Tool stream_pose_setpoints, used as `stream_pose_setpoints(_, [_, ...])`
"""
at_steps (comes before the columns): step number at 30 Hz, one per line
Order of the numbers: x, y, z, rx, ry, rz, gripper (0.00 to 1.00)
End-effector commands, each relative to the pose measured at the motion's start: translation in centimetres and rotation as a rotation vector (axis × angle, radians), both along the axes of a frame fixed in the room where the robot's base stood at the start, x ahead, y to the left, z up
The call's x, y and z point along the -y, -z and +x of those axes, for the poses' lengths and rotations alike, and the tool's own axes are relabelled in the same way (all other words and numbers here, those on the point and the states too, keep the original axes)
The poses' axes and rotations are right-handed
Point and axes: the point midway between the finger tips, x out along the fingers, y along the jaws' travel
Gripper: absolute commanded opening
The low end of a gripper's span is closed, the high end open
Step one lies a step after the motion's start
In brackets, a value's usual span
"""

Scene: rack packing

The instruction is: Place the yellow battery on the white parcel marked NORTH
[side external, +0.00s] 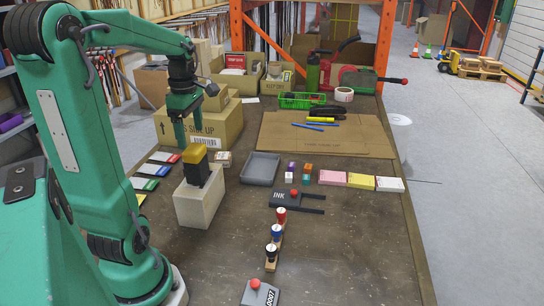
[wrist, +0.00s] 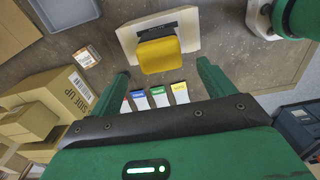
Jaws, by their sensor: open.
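The yellow battery (side external: 196,158), with a yellow top and a black body, stands upright on a cream-white block (side external: 199,207). It also shows in the wrist view (wrist: 160,56). My gripper (side external: 190,142) is open and empty, close above the battery. In the wrist view its fingers (wrist: 163,72) are apart, with the battery ahead of the gap between them. A flat white parcel (side external: 390,184) lies at the right end of a row, beside a yellow one (side external: 360,181) and a pink one (side external: 332,177). Its lettering is too small to read, so NORTH cannot be confirmed.
A grey tray (side external: 260,168) lies right of the battery, with a small labelled box (side external: 223,159) between. Cardboard boxes (side external: 214,127) stand behind. A black INK holder (side external: 285,198) and several small cubes occupy the middle. The bench's front right is clear.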

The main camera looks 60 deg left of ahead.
Motion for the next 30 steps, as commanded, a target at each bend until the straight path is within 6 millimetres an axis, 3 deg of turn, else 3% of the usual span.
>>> stream_pose_setpoints(4, [0.0,-2.3,0.0,0.003,0.000,0.003,0.82])
stream_pose_setpoints(10, [0.0,-4.0,0.0,0.001,0.000,0.001,0.82])
stream_pose_setpoints(30, [0.0,-4.5,0.0,0.000,0.001,0.000,0.82])
